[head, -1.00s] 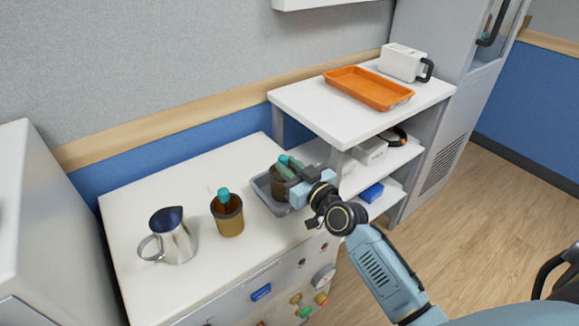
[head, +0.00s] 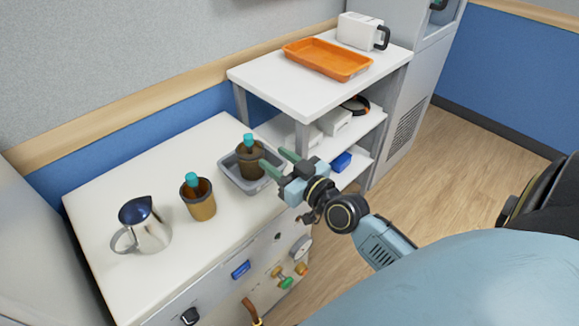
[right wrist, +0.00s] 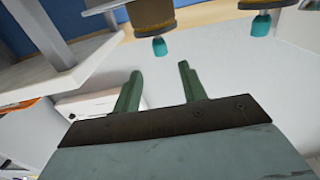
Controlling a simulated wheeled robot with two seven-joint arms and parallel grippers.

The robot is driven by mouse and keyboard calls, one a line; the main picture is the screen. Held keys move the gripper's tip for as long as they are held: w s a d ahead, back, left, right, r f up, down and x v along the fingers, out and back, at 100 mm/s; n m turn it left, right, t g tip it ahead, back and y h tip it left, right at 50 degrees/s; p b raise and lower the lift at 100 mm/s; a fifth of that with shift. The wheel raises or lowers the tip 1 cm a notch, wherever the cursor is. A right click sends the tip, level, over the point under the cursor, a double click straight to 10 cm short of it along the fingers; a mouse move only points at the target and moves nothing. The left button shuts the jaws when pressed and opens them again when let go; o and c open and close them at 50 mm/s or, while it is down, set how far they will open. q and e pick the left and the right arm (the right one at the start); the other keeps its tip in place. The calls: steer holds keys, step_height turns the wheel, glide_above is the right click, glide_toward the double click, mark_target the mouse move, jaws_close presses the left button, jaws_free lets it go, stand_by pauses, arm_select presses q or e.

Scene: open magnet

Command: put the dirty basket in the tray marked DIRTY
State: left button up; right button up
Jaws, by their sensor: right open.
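A dark brown basket (head: 250,160) with a teal top stands upright in a grey tray (head: 232,179) on the white counter. A lighter tan basket (head: 199,202), also with a teal top, stands on the counter left of the tray. I cannot read any DIRTY marking. My right gripper (head: 272,158) is open and empty, just right of the dark basket and apart from it. In the right wrist view its green fingers (right wrist: 160,72) have nothing between them. My left gripper is not in view.
A metal pitcher (head: 146,226) stands at the counter's left. To the right, a white shelf unit (head: 275,92) carries an orange tray (head: 328,58) that looks empty and a white machine (head: 360,31). Knobs stick out of the counter's front.

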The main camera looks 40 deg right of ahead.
steer(key=shift+s+d, duration=0.15)
steer(key=shift+s, duration=0.8)
steer(key=shift+s+d, duration=0.1)
steer(key=shift+s, duration=0.85)
